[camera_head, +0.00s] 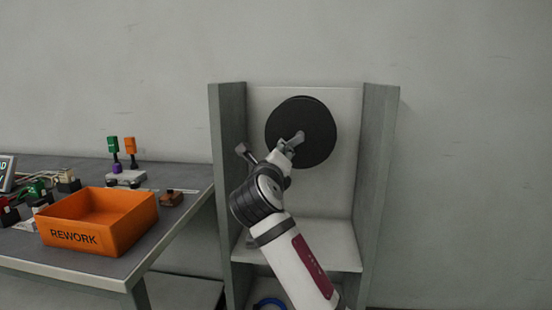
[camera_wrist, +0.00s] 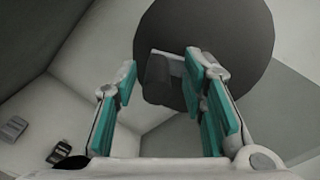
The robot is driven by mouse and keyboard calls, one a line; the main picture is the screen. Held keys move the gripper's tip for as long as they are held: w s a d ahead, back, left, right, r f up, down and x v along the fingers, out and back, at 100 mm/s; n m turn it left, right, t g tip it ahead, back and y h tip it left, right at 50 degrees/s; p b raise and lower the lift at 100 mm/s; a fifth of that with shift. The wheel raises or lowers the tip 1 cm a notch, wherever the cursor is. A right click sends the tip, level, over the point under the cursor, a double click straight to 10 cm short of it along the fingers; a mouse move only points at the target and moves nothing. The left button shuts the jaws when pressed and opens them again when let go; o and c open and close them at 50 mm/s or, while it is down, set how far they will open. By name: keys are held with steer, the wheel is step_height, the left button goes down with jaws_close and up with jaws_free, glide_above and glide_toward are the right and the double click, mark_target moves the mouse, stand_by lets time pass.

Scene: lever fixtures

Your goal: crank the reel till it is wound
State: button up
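The reel is a dark round disc (camera_head: 315,125) on the back panel of a grey open cabinet, and it also fills the top of the wrist view (camera_wrist: 235,35). In the wrist view a dark cylindrical crank handle (camera_wrist: 157,80) stands out from a pale crank arm in front of the disc. My gripper (camera_head: 288,147) is in front of the reel's lower left part. In the wrist view its teal-padded fingers (camera_wrist: 162,66) are apart, with the handle showing between them and a gap on each side. No contact with the handle is visible. The head view mostly hides the handle.
The cabinet's side walls (camera_head: 229,150) and (camera_head: 375,180) flank the reel, with a shelf (camera_head: 335,258) below. A table to the left holds an orange REWORK bin (camera_head: 125,232) and several small parts. A blue ring (camera_head: 268,303) lies low in the cabinet.

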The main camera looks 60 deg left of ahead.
steer(key=shift+s+f, duration=0.1)
steer(key=v, duration=1.2)
